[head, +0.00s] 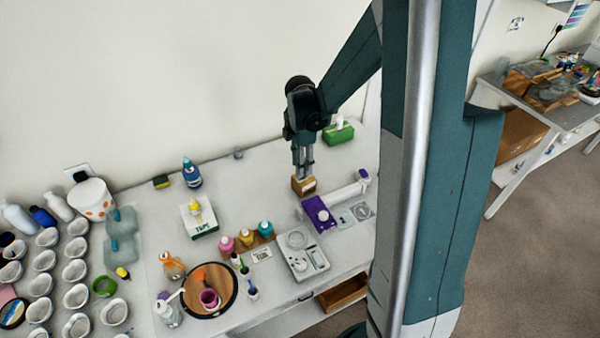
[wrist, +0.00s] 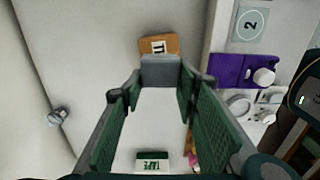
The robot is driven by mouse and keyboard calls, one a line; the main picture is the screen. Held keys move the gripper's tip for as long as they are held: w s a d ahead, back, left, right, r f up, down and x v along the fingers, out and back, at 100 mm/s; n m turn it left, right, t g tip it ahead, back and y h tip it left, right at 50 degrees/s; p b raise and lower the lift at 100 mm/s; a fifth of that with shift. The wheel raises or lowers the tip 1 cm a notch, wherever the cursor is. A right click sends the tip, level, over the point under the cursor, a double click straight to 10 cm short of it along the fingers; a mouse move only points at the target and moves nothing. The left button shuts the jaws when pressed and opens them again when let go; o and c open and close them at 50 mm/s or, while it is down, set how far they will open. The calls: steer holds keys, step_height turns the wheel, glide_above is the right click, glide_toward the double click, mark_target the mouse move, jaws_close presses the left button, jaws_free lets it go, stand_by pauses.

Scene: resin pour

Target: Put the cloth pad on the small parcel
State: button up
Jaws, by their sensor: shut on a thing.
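The small parcel (head: 303,186) is a brown box on the white table below my gripper (head: 304,170). In the wrist view the parcel (wrist: 160,45) shows beyond the fingertips, with a white label on it. My gripper (wrist: 160,82) is shut on a grey piece, which I take for the cloth pad (wrist: 160,72). The pad hides the near edge of the parcel. I cannot tell whether the pad touches the parcel or hangs just above it.
A purple pad (head: 318,214) with a white device lies right of the parcel. A green tissue box (head: 339,134) stands behind it. A white tape box (head: 199,220), several bottles and a white tray (head: 301,258) are nearer. The table left of the parcel is clear.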

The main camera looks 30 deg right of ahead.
stand_by(0.3)
steer(key=shift+f, duration=2.1)
steer(key=shift+f, duration=0.15)
steer(key=o, duration=0.8)
steer(key=shift+r, duration=0.2)
steer(key=shift+r, duration=6)
